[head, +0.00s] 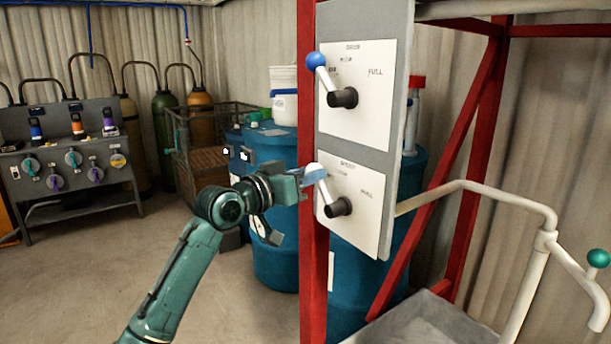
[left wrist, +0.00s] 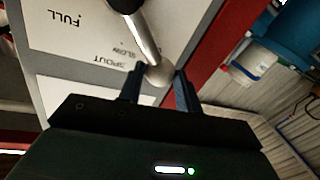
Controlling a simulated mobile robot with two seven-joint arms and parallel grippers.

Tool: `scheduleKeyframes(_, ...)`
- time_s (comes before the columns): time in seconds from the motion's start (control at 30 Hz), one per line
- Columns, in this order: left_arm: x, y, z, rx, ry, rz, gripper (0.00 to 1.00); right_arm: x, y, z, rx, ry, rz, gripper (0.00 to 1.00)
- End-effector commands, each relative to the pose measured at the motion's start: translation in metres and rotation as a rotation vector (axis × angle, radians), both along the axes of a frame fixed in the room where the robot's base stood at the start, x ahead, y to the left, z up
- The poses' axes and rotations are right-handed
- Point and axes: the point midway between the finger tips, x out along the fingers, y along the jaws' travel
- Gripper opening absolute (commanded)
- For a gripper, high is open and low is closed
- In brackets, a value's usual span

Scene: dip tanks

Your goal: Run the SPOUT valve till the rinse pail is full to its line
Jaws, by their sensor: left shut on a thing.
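The SPOUT valve panel (head: 352,205) is the lower white plate on the grey board. Its lever with a white knob (head: 313,168) tilts up and to the left from a black hub, left of the SLOW mark and away from FULL. My left gripper (head: 312,177) is shut on that knob. In the left wrist view the knob (left wrist: 160,74) sits between the two fingertips (left wrist: 158,88), with the SPOUT and SLOW lettering beside it upside down. I cannot make out the rinse pail or its line. My right gripper is not in view.
A similar upper valve panel (head: 372,90) has a blue-knobbed lever (head: 316,60). A red frame post (head: 308,255) stands close to my left gripper. Blue drums (head: 275,265) stand behind. A white pipe (head: 535,270) and grey basin (head: 425,325) are at lower right. Floor at left is clear.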

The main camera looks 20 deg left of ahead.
Motion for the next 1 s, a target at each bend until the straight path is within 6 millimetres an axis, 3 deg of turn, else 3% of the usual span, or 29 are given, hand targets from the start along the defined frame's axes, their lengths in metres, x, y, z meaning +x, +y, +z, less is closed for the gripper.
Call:
scheduleKeyframes(0.37,-0.003,-0.003,0.004,0.054,-0.040,-0.001,0.00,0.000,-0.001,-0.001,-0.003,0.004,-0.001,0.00)
scheduleKeyframes(1.0,-0.022,-0.028,0.020,0.395,-0.306,-0.001,0.00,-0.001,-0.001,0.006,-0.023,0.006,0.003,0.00)
